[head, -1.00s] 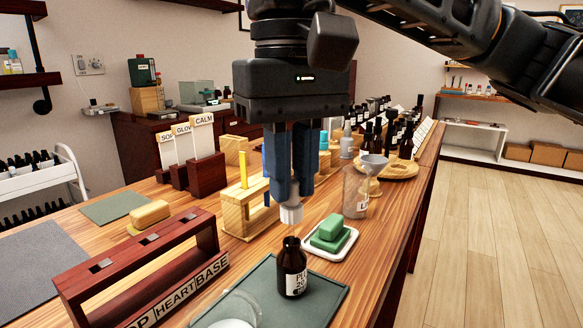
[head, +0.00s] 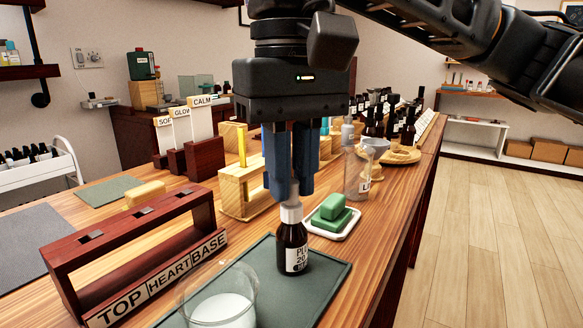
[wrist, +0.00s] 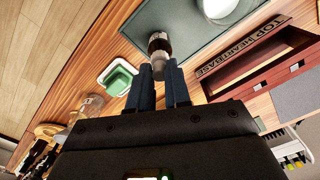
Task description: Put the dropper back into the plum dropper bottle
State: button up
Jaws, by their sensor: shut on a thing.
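The plum dropper bottle (head: 293,252) is dark brown with a white label starting "PLU". It stands upright on the green mat in the head view and also shows past my fingertips in the wrist view (wrist: 161,46). My gripper (head: 291,188) is directly above it, its blue fingers shut on the dropper. The dropper's white collar (head: 291,212) sits at the bottle's mouth, in line with the neck. The bulb is mostly hidden between the fingers, and the glass tube is out of sight. I cannot tell whether the collar is fully seated.
A glass beaker of white liquid (head: 222,303) stands in front of the bottle on the green mat (head: 328,277). A dark red rack (head: 130,238) is at left. A soap dish with green soap (head: 333,215) is close at right. A wooden stand (head: 240,190) is behind.

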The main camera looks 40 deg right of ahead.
jog(key=o, duration=0.7)
jog(key=shift+r+p, duration=0.45)
jog(key=shift+r, duration=3.5)
